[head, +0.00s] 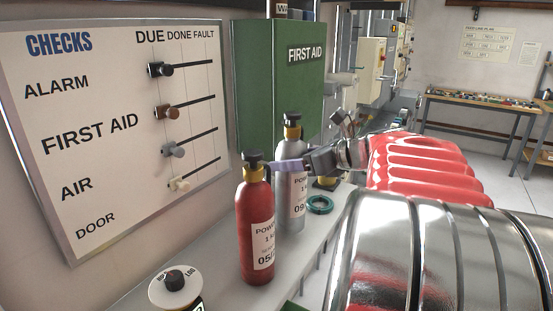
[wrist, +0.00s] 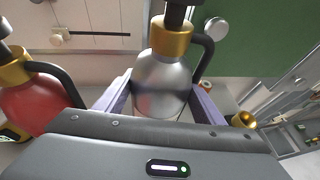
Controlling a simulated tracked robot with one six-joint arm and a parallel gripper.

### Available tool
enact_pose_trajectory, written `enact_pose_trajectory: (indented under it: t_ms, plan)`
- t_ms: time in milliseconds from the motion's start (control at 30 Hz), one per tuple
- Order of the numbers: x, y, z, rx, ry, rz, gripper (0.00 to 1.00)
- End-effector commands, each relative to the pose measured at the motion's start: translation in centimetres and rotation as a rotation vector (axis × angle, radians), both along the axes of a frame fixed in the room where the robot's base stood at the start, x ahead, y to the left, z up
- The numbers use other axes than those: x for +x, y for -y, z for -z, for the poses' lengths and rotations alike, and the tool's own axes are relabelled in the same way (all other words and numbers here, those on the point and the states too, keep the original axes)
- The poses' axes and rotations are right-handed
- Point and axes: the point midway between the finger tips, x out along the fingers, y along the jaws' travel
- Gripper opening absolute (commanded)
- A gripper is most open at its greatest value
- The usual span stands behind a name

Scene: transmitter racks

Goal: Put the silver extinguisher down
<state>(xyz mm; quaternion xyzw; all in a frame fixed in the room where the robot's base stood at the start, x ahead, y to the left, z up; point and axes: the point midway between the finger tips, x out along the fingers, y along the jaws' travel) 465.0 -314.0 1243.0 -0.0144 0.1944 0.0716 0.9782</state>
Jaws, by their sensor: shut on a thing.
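The silver extinguisher (head: 291,185) stands upright over the grey shelf, just behind and right of the red one in the head view. It has a gold collar and a black handle. In the wrist view the silver extinguisher (wrist: 164,80) sits between the two purple fingers of my gripper (wrist: 160,108), which is shut on its body. In the head view my gripper (head: 290,165) reaches it from the right. Its base is partly hidden by the red extinguisher, and I cannot tell whether it touches the shelf.
A red extinguisher (head: 256,225) stands close by at the left; it also shows in the wrist view (wrist: 38,105). A green ring (head: 320,205) lies on the shelf (head: 225,283) at the right. A round knob dial (head: 176,287) is in front. The checks board (head: 115,130) and green first aid cabinet (head: 270,90) are behind.

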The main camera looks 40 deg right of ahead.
Motion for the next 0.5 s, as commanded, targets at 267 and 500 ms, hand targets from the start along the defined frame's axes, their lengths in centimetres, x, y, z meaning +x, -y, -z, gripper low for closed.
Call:
enact_pose_trajectory:
  t_ms: [267,500]
  plan:
    - [0.0,0.0,2.3,-0.001,0.006,0.001,0.00]
    - [0.0,0.1,3.1,-0.003,0.007,0.002,0.00]
